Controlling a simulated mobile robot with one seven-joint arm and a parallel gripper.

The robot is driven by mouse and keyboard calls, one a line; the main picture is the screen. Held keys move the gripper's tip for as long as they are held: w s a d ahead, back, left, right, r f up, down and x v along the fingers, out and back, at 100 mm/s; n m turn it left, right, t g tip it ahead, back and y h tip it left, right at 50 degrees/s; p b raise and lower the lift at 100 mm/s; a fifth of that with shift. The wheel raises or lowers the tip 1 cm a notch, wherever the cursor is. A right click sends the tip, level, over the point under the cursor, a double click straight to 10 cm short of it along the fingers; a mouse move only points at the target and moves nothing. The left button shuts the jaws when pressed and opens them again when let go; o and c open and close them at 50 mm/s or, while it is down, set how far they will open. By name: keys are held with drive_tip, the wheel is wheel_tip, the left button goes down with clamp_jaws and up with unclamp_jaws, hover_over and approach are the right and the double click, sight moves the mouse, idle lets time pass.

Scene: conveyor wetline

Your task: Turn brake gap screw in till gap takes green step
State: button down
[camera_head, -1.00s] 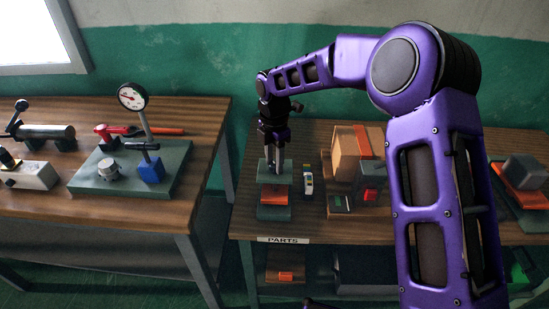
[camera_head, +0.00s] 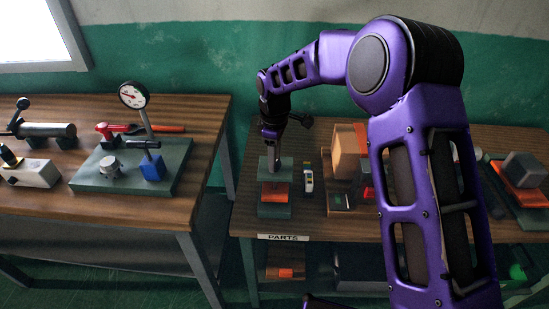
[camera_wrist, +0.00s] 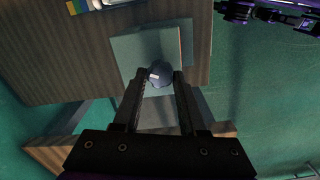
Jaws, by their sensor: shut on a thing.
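The brake unit (camera_head: 275,211) is a grey-green block with an orange part (camera_head: 276,192), standing on the parts bench. In the wrist view its flat top plate (camera_wrist: 130,48) shows, with the round screw head (camera_wrist: 160,75) on it bearing a small pale mark. My gripper (camera_head: 272,165) points down over the top plate. In the wrist view my gripper (camera_wrist: 159,82) has its two fingers on either side of the screw head, shut on it. A stepped gauge (camera_head: 308,180) with white, yellow, blue and green parts lies just right of the unit. The gap itself is too small to judge.
A cardboard-coloured box (camera_head: 346,152) and small parts stand right of the gauge. A grey block on an orange piece (camera_head: 524,170) sits at the far right. The left bench (camera_head: 150,225) holds a dial gauge (camera_head: 133,95) on a plate.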

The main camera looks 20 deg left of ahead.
drive_tip(key=m, duration=0.4)
drive_tip(key=shift+w+m, duration=0.1)
drive_tip(key=shift+m, duration=0.2)
drive_tip(key=m, duration=0.4)
drive_tip(key=shift+m, duration=0.3)
drive_tip(key=m, duration=0.4)
drive_tip(key=shift+m, duration=0.3)
drive_tip(key=m, duration=0.4)
drive_tip(key=shift+d, duration=0.1)
drive_tip(key=m+p, duration=0.1)
drive_tip(key=m, duration=0.4)
drive_tip(key=shift+r, duration=0.1)
drive_tip(key=m, duration=0.4)
drive_tip(key=shift+d+m, duration=0.1)
drive_tip(key=shift+m, duration=0.2)
drive_tip(key=m, duration=0.4)
drive_tip(key=shift+m, duration=2.2)
